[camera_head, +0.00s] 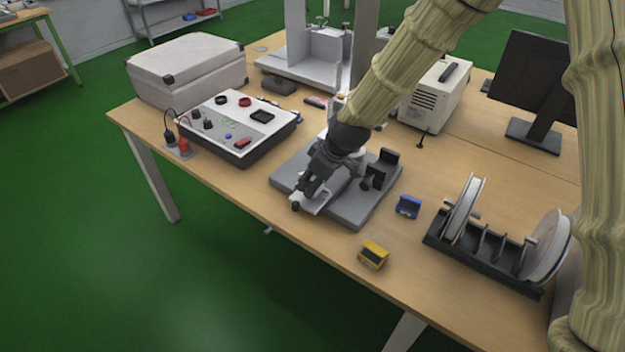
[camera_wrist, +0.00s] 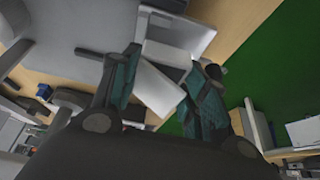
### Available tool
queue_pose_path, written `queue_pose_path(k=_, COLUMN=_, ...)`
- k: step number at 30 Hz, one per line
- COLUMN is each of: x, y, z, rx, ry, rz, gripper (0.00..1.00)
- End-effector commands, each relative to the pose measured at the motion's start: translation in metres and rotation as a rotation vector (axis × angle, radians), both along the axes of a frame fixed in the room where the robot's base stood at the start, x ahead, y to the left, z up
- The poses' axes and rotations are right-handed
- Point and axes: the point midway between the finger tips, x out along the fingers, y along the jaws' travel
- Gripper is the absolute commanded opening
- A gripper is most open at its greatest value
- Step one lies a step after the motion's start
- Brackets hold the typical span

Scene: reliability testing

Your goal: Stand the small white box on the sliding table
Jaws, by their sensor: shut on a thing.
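My gripper (camera_head: 308,190) points down over the front of a grey fixture (camera_head: 352,207) on the wooden table. In the wrist view my gripper (camera_wrist: 162,84) is shut on the small white box (camera_wrist: 157,90), which lies between the two green-padded fingers and looks tilted in the picture. In the head view the fingers largely hide the box. A pale plate, seemingly the sliding table (camera_wrist: 197,36), shows just beyond the box in the wrist view, at the fixture's edge. I cannot tell whether the box touches it.
Black blocks (camera_head: 388,157) stand on the fixture's right side. A blue part (camera_head: 408,207) and a yellow part (camera_head: 373,254) lie nearby. A control box (camera_head: 236,140) stands left, and a spool rack (camera_head: 485,255) right. The table's front edge is close to my gripper.

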Motion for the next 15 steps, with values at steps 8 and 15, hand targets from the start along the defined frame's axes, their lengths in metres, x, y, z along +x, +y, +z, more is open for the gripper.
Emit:
queue_pose_path(k=8, x=0.0002, y=-0.0003, z=-0.0062, rx=0.001, ry=-0.001, rz=-0.001, gripper=0.17)
queue_pose_path(k=15, x=0.0002, y=-0.0006, z=-0.0084, rx=0.001, ry=-0.001, rz=-0.001, gripper=0.5)
